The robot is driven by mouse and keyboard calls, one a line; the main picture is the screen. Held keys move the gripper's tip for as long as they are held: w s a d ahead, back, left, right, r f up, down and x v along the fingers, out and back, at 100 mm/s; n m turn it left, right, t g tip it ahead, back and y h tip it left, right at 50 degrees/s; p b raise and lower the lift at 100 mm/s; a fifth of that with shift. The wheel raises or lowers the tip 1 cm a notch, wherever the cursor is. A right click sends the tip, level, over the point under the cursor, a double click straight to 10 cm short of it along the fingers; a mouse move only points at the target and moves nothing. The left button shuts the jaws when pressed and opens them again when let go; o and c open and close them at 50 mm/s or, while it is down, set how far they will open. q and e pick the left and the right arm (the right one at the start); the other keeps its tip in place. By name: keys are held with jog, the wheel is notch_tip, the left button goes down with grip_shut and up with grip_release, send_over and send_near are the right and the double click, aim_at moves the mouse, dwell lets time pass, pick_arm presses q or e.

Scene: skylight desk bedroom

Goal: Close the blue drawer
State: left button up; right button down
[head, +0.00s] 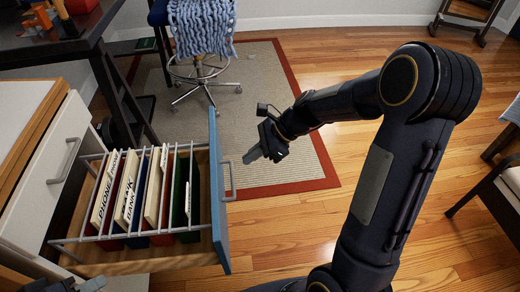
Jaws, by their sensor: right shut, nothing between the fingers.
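The blue drawer is pulled well out of the white cabinet (45,165); its blue front (220,235) faces right, with a grey bar handle (230,183). Inside are a white wire rack and several upright file folders (157,185), some labelled PHONE and BANK. My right gripper (251,156) is shut and empty, just right of the drawer front near the upper end of the handle; I cannot tell whether it touches it. My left gripper (80,285) shows only partly at the bottom left edge, and its fingers are not clear.
A dark desk (50,48) stands at the upper left. A stool (203,75) with a blue knitted throw stands on the red-bordered rug (318,183). A chair (495,190) is at the right edge.

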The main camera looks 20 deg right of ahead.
aim_at(231, 175)
jog(key=a, duration=0.2)
jog(key=w+a+f, duration=0.1)
jog(key=a, duration=0.1)
jog(key=a+f+b, duration=0.1)
jog(key=a, duration=0.1)
jog(key=shift+w+f, duration=0.15)
jog(key=shift+w, duration=0.2)
